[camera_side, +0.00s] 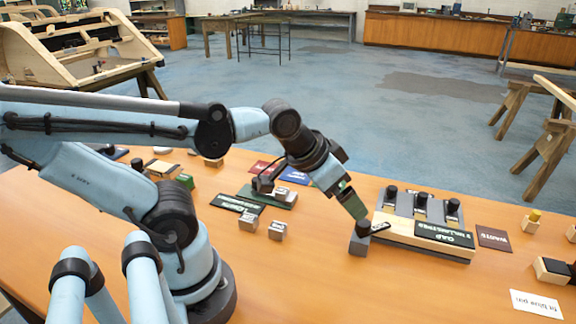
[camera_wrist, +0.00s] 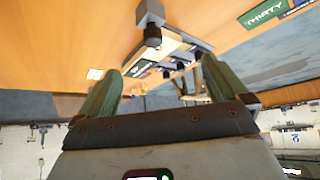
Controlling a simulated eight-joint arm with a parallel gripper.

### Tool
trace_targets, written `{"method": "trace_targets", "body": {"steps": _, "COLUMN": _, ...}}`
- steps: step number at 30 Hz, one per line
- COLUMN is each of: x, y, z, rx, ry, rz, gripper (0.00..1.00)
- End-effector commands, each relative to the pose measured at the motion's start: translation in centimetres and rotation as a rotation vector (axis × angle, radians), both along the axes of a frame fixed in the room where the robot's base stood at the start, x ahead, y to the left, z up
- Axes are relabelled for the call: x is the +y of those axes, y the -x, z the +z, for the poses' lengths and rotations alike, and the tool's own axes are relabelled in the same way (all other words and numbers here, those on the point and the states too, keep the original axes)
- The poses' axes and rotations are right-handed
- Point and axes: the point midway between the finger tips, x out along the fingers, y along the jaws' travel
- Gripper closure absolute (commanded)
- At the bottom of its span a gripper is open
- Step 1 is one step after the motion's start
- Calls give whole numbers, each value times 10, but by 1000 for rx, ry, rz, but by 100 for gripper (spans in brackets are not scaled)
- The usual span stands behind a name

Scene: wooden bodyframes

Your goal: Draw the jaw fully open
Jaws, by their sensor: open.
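A grey block with a black knob (camera_side: 363,229) stands at the left end of a pale wooden fixture (camera_side: 398,232); it may be the jaw. A black sign on the fixture seems to read "GAP" and millimetres. My gripper (camera_side: 354,206) is tilted, its green fingertips just above and left of the knob. In the wrist view the fingers (camera_wrist: 160,72) are spread, with nothing seen between them. The knobbed block (camera_wrist: 150,14) shows there at the top, beyond the fingertips. I cannot tell how wide any gap in the fixture is.
Three black-knobbed grey pieces (camera_side: 421,203) stand behind the wooden beam. Two small metal cubes (camera_side: 248,223) and a device on a dark green base (camera_side: 272,196) lie to the left. A white card (camera_side: 536,304) is at front right. The front middle of the table is clear.

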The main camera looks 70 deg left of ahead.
Motion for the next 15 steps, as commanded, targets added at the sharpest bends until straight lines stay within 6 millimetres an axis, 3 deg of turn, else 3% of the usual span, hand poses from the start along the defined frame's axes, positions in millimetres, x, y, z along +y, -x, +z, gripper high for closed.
{"method": "trace_targets", "body": {"steps": 4, "x": 0, "y": 0, "z": 0, "rx": 0, "ry": 0, "rz": 0, "gripper": 0}}
{"method": "trace_targets", "body": {"steps": 8, "x": 6, "y": -1, "z": 1, "rx": 12, "ry": -4, "rz": 15, "gripper": 20}}
{"method": "trace_targets", "body": {"steps": 12, "x": 39, "y": -4, "z": 6, "rx": 86, "ry": -21, "rz": 91, "gripper": 41}}
{"method": "trace_targets", "body": {"steps": 15, "x": 80, "y": -4, "z": 12, "rx": 180, "ry": -29, "rz": 178, "gripper": 44}}
